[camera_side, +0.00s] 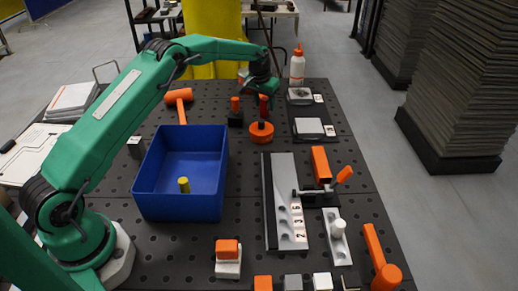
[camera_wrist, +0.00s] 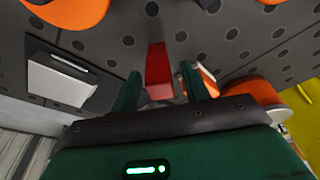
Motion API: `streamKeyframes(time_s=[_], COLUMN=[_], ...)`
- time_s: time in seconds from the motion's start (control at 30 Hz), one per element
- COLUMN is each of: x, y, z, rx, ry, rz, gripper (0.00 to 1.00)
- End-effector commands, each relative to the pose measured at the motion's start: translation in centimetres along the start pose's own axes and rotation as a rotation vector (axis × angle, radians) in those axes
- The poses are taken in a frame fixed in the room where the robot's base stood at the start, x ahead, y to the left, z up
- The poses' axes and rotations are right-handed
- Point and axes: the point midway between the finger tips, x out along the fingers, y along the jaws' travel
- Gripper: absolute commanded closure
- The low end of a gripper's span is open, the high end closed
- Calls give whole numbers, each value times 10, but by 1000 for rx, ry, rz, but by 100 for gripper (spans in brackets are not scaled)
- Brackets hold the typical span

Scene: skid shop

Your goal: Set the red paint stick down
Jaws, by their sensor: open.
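The red paint stick (camera_wrist: 158,72) shows in the wrist view between the two fingers of my gripper (camera_wrist: 160,88), with gaps on both sides. My gripper is open. In the side view my gripper (camera_side: 262,88) points down at the far part of the black pegboard table, and a red stick (camera_side: 264,104) shows just below it. I cannot tell from these views whether the stick's foot rests on the table.
An orange round piece (camera_side: 261,133) is just in front of the stick, and a black holder (camera_side: 235,119) is left of it. A white bottle (camera_side: 297,66), grey plates (camera_side: 309,127) and an orange mallet (camera_side: 179,97) are around. A blue bin (camera_side: 150,190) stands nearer.

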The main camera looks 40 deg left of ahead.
Motion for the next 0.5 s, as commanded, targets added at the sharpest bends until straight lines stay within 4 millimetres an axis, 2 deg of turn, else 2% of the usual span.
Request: streamKeyframes(time_s=[0.27, 0.5], x=[-16, -49], y=[0, 0], z=[-1, -2], rx=[0, 0], ry=[1, 3], rz=[0, 0], gripper=[54, 54])
